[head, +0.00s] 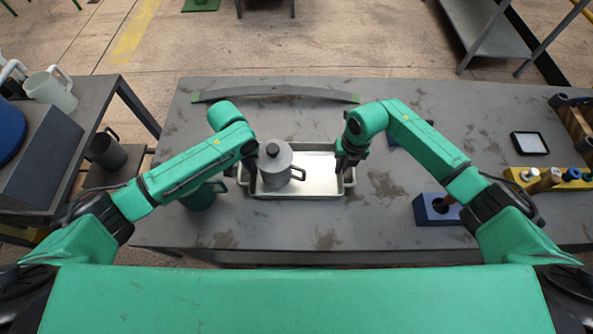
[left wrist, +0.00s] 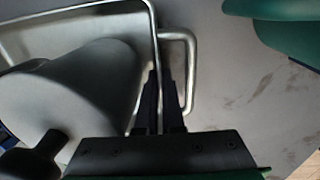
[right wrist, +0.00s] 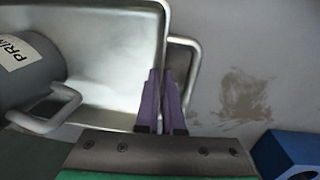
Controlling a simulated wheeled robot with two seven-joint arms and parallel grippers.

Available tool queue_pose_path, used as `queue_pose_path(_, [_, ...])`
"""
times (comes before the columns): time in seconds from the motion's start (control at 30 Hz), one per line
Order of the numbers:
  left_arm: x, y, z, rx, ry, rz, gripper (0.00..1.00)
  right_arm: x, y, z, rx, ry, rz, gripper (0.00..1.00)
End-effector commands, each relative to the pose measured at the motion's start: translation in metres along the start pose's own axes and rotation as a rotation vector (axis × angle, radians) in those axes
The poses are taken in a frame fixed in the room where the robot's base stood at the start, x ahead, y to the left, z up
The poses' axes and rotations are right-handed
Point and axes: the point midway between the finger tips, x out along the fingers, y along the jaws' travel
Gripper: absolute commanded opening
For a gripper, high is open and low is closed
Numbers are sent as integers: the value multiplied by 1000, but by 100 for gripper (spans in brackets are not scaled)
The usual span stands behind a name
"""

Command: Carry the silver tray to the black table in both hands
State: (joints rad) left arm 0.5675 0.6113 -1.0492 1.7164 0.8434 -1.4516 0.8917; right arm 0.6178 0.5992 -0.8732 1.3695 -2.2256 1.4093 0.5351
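The silver tray (head: 318,184) lies on the grey workbench in front of me, with a loop handle at each short end. A grey lidded pot (head: 274,170) stands in its left part; part of a white label shows in the right wrist view (right wrist: 18,52). My left gripper (head: 254,168) is at the tray's left handle (left wrist: 191,70), its fingers close together beside the rim. My right gripper (head: 345,160) is at the right handle (right wrist: 193,75), its fingers also close together. I cannot tell whether either holds its handle.
A dark side table (head: 92,110) stands at the left with mugs. A green mug (head: 203,196) is beside the tray under my left arm. A blue block (head: 434,211) and a yellow rack (head: 545,183) are at the right. A curved bar (head: 275,90) lies behind the tray.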

Motion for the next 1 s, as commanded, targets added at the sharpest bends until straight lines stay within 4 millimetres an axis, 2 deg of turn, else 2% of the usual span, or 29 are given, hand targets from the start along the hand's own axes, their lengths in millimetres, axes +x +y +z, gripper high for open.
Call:
queue_pose_path(0.67, [-4,-1,-2,-2,4,-3,0,-4,0,1,1,-2,0,0])
queue_pose_path(0.77, [-12,0,-2,-2,4,-3,0,-12,1,1,1,-1,0,0])
queue_pose_path(1.0, [-46,3,-1,-2,3,-3,0,-46,3,1,1,-1,-1,0])
